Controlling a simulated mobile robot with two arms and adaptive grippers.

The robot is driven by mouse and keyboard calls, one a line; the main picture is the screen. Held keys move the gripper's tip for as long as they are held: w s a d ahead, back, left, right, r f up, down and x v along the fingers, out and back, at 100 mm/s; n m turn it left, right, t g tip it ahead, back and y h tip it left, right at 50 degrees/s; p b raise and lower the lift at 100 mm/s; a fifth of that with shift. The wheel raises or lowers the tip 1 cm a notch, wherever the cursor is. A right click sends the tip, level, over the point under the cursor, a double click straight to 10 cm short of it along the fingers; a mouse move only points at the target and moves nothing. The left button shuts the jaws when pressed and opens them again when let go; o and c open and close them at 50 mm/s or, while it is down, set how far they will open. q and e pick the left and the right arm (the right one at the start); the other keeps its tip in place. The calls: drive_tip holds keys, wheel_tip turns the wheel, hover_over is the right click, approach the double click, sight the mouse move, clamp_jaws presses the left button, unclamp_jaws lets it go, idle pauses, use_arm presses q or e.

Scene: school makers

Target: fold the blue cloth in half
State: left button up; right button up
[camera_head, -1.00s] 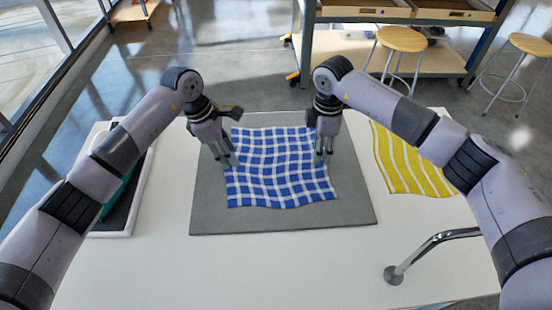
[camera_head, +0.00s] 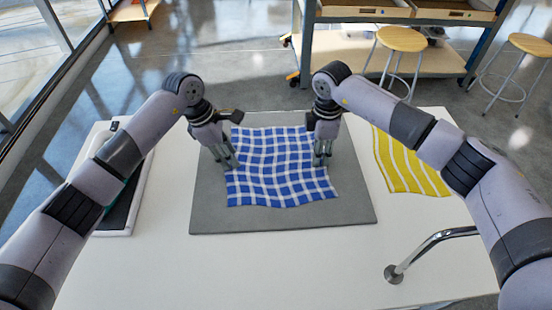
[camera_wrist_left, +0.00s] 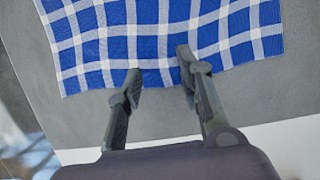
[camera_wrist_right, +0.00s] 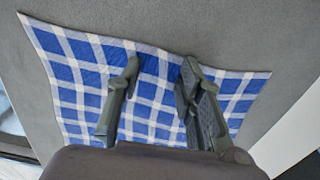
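The blue and white checked cloth (camera_head: 278,182) lies flat, slightly wavy at its edges, on a grey mat (camera_head: 285,221). My left gripper (camera_head: 231,165) is open and empty at the cloth's left edge. In the left wrist view its parted fingers (camera_wrist_left: 160,63) reach the edge of the cloth (camera_wrist_left: 150,30). My right gripper (camera_head: 322,164) is open over the cloth's right side, towards the far corner. In the right wrist view its fingers (camera_wrist_right: 160,65) are apart over the cloth near an edge. I cannot tell whether the fingertips touch the cloth.
The mat lies on a white table (camera_head: 150,265). A yellow striped cloth (camera_head: 405,165) lies at the right. A dark, white-rimmed tray (camera_head: 118,218), partly behind my left arm, is at the left. A metal faucet (camera_head: 425,248) stands at the front right. Stools (camera_head: 402,40) stand beyond the table.

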use_arm(q)
drive_tip(key=shift+f, duration=0.15)
clamp_jaws()
use_arm(e)
drive_tip(key=shift+f, duration=0.25)
clamp_jaws()
idle(0.7)
drive_tip(key=shift+r, duration=0.15)
